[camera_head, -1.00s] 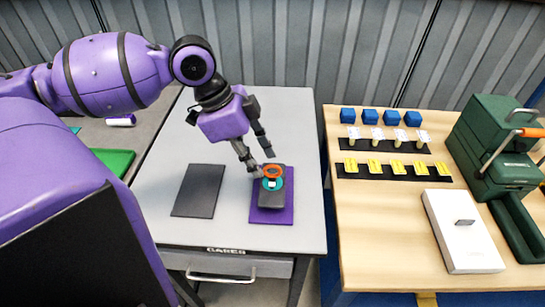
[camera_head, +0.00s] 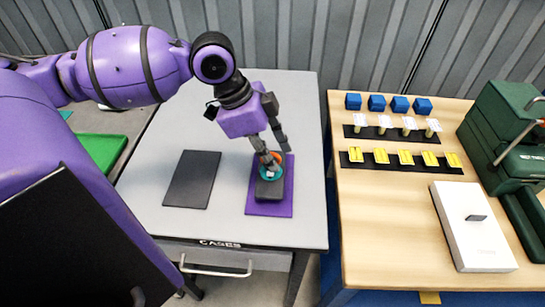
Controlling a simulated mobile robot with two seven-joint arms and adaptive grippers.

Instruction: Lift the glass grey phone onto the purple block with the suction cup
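The dark grey phone (camera_head: 268,192) lies flat on the purple block (camera_head: 270,208), which is a low flat slab on the grey table. A suction cup with a teal base (camera_head: 267,175) and an orange top stands on the phone's upper face. My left gripper (camera_head: 279,157) points down over the cup. Its two fingers are apart, one on each side of the orange top, and partly hide it. Whether either finger touches the cup cannot be told. My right gripper is not in view.
A dark flat pad (camera_head: 192,180) lies left of the purple block. To the right, a wooden table (camera_head: 380,230) holds blue blocks (camera_head: 376,103), black strips with small parts, a white box (camera_head: 472,226) and a green machine (camera_head: 507,150). A gap separates the tables.

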